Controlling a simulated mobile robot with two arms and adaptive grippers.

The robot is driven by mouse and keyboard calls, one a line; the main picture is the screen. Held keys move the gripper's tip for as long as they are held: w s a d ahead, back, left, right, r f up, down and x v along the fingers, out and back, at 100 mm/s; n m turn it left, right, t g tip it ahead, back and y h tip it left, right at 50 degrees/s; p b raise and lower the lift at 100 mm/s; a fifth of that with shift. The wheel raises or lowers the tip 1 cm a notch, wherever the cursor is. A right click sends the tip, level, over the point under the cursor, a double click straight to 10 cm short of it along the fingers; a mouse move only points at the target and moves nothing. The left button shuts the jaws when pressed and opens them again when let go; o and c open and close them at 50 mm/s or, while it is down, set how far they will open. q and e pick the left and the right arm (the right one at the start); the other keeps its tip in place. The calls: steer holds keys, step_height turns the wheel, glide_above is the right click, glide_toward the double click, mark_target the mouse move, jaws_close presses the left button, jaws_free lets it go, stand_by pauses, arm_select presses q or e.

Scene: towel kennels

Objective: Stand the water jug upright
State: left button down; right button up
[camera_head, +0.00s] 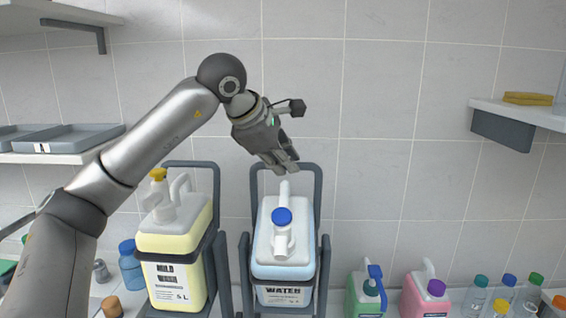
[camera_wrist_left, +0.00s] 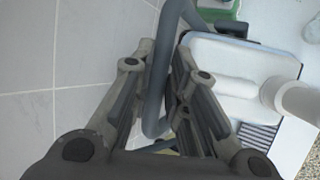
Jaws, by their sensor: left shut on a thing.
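The white water jug (camera_head: 283,245) with a blue cap (camera_head: 282,216) sits in a dark grey tube cradle (camera_head: 318,185). Its top faces toward me and its "WATER" label looks foreshortened, so it leans forward. My left gripper (camera_head: 287,163) is at the cradle's top bar, behind and above the jug. In the left wrist view, its fingers (camera_wrist_left: 165,58) are shut around the grey cradle bar (camera_wrist_left: 160,95). The jug's white body (camera_wrist_left: 235,75) lies to the right of the fingers, apart from them. My right gripper is not in view.
A yellow wash jug (camera_head: 175,240) stands in a similar cradle on the left. Green (camera_head: 365,292) and pink (camera_head: 427,295) jugs and several bottles stand at the right. Shelves are on the tiled wall at both sides.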

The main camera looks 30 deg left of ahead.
arm_select(q)
steer(key=c, duration=1.7)
jaws_free()
steer(key=shift+d+f, duration=0.1)
steer(key=shift+w, duration=0.1)
steer(key=shift+r, duration=0.2)
steer(key=v, duration=1.1)
steer(key=shift+s+r, duration=0.2)
steer(key=shift+s, duration=0.15)
